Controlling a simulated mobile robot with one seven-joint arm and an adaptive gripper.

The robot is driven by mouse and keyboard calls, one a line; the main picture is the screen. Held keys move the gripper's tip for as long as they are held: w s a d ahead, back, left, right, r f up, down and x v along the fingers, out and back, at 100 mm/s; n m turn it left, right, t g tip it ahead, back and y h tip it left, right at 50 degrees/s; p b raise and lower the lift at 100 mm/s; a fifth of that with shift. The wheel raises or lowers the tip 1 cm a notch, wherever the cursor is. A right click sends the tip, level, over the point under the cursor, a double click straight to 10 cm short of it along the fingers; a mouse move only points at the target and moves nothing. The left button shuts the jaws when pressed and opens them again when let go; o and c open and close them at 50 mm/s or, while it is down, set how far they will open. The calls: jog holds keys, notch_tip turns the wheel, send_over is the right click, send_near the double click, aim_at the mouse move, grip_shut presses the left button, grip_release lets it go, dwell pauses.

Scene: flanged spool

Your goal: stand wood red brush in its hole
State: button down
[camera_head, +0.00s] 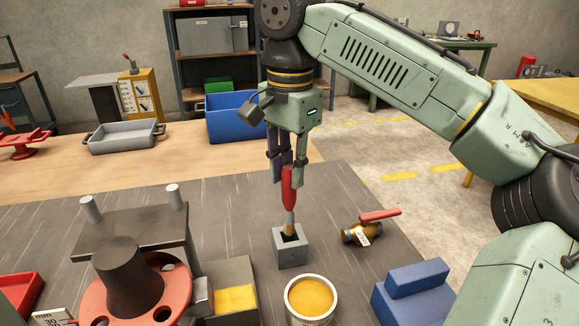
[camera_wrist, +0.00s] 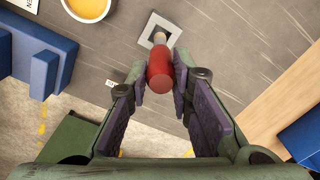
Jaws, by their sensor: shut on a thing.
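My gripper (camera_head: 287,178) is shut on the red handle and holds the brush roughly upright. The grey block with the square hole (camera_head: 291,252) stands on the dark mat straight below. In the head view the brush's lower end is at the hole's opening; I cannot tell how deep it reaches. In the wrist view the brush (camera_wrist: 160,68) is between the fingers (camera_wrist: 160,80), seen end-on, with the grey block (camera_wrist: 160,27) beyond it. The handle covers part of the hole there.
An open can of yellow paint (camera_head: 311,299) stands just in front of the block. A brass valve with a red lever (camera_head: 366,232) lies to the right. A red flanged spool (camera_head: 135,285) stands at left, and a blue block (camera_head: 412,293) at front right.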

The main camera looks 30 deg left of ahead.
aim_at(289, 195)
jog(key=shift+f+b, duration=1.55)
jog(key=shift+f, duration=1.3)
jog(key=c, duration=1.3)
grip_release()
jog(key=shift+c, duration=0.2)
notch_tip(289, 195, up, 8)
jog(key=shift+f, duration=0.2)
jog(key=shift+s+d+f, duration=0.1)
